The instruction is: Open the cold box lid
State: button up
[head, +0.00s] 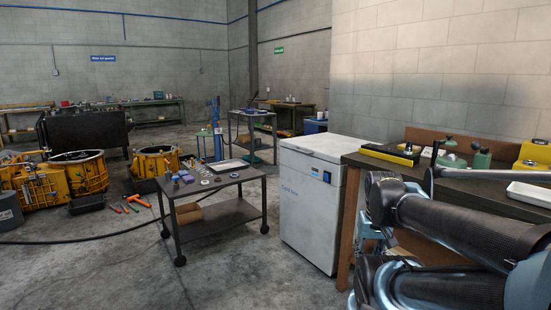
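The cold box (310,205) is a white chest with "Cold box" in blue letters on its front. It stands on the floor right of centre, against the left end of the workbench. Its lid (326,148) looks shut, lying flat on top. A small blue panel (327,177) is on the upper front. My arm's dark links fill the lower right, in front of the bench and to the right of the cold box. I cannot make out my gripper's fingers.
The brown workbench (362,190) right of the cold box carries green parts and a white tray (529,195). A dark wheeled cart (222,184) with small parts stands to the left. Orange housings (78,172) and a floor cable lie farther left. The floor before the cold box is clear.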

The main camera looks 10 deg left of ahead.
aim_at(328, 147)
jog(key=u, duration=0.55)
jog(key=k, duration=0.75)
jog(key=u, duration=0.75)
jog(key=k, duration=0.4)
jog(key=u, duration=0.1)
jog(key=i, duration=0.9)
jog(key=z, duration=1.1)
jog(key=i, duration=1.5)
jog(key=z, duration=0.6)
